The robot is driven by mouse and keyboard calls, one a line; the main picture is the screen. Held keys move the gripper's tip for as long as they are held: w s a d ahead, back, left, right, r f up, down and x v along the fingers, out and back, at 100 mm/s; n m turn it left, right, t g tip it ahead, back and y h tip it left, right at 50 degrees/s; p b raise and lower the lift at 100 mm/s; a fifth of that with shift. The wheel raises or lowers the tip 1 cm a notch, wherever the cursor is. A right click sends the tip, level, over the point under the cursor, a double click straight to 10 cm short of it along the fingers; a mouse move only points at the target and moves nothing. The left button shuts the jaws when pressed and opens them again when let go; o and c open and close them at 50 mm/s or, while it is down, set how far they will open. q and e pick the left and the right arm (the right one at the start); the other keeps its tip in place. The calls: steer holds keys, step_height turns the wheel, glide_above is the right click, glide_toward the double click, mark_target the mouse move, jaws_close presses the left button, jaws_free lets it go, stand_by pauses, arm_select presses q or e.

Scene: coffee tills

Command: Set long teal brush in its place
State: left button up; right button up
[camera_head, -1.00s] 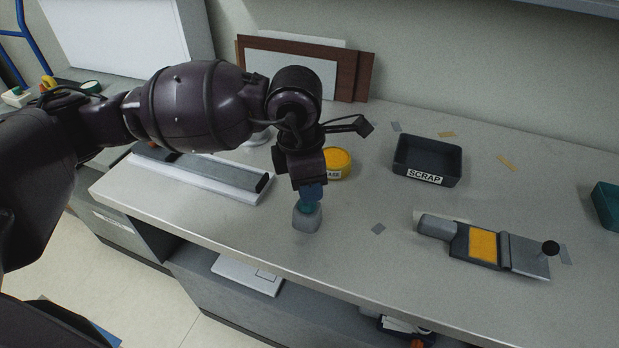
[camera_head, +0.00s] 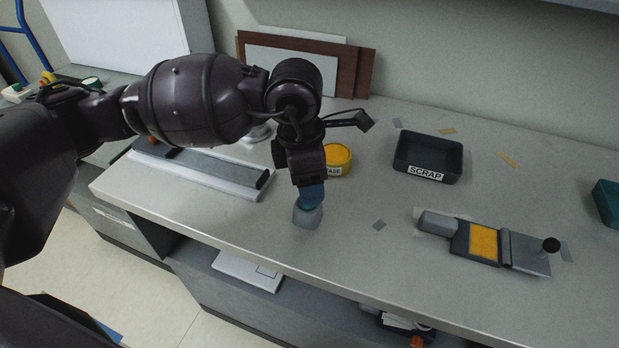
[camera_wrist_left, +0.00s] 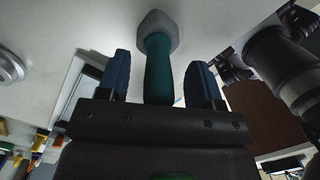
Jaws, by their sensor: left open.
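The long teal brush has a teal handle (camera_wrist_left: 158,72) that runs between my fingers in the left wrist view, with a grey block-like part (camera_wrist_left: 157,28) at its far end. In the head view the grey part (camera_head: 307,217) is at the bench surface, near the front edge. My left gripper (camera_head: 311,196) points down just above it. Its two blue fingers (camera_wrist_left: 158,80) are open, one on each side of the handle, with a gap to it. The upper handle is hidden by the gripper. I cannot tell whether the grey part is brush head or holder.
A yellow tub (camera_head: 338,160) stands close behind the gripper. A dark SCRAP tray (camera_head: 428,157) and a grey tool with a yellow panel (camera_head: 484,242) are to the right. A long grey bar on a white base (camera_head: 222,187) lies left. The bench between brush and tool is mostly clear.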

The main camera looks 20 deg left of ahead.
arm_select(q)
steer(key=r, duration=0.4)
steer(key=shift+a+r, duration=0.2)
steer(key=r, duration=0.3)
steer(key=r+p, duration=0.1)
steer(key=r, duration=0.1)
steer(key=shift+s+a+r, duration=0.2)
steer(key=shift+s+a, duration=0.05)
steer(key=shift+a, duration=0.05)
steer(key=shift+r, duration=0.15)
arm_select(e)
steer(key=shift+s+r, duration=0.1)
steer(key=shift+r, duration=0.35)
steer(key=shift+w+r, duration=0.15)
steer(key=shift+w, duration=0.1)
